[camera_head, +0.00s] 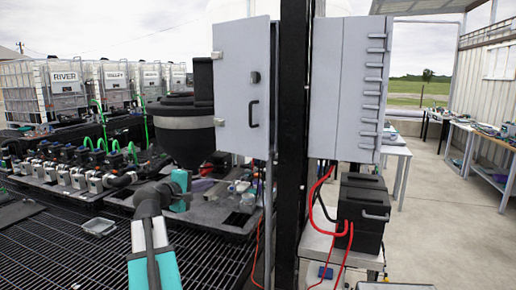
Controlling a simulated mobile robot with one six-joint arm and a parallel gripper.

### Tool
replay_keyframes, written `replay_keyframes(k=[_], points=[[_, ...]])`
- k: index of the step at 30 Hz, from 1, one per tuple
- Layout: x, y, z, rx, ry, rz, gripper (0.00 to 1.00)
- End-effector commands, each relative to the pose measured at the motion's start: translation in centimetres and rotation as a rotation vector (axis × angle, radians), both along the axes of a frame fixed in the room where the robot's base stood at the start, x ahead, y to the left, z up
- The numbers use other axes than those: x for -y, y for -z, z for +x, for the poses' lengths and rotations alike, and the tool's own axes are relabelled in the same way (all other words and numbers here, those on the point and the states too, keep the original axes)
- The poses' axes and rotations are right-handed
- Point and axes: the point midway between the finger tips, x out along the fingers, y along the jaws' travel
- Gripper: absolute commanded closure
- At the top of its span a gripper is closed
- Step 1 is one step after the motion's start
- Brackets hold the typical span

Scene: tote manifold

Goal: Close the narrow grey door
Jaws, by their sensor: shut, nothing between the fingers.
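A narrow light-grey door (232,95) with a black pull handle and a small lock stands left of a thick black post, facing me. A light-grey cabinet-like panel (338,90) with several hinge-like brackets on its right edge stands on the post's other side. The post hides what lies between them, so I cannot tell how far the door stands open. My gripper (181,186), teal, is at the end of my arm, below and left of the door and apart from it. It is shut and empty; its fingertips are small and hard to make out.
A dark round vessel (187,130) with a grey band is just left of the door. A black box (362,215) with red cables stands on a stand at right. Pumps and valves (75,168) line the left. Black grating (70,250) covers the floor at lower left.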

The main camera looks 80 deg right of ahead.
Motion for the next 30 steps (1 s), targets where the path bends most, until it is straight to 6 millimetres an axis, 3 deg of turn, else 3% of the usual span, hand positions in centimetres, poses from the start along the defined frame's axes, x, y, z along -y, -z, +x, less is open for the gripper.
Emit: replay_keyframes(k=[1,4,10,14,30], points=[[0.4,-2.3,-2.0,-0.013,0.027,-0.033,1.00],[0.7,-5.9,-5.1,-0.044,0.068,-0.086,1.00],[0.6,-10.3,-8.8,-0.085,0.119,-0.145,1.00],[0.5,-11.2,-9.5,-0.095,0.130,-0.156,1.00],[1.4,-11.1,-9.9,-0.094,0.130,-0.154,1.00]])
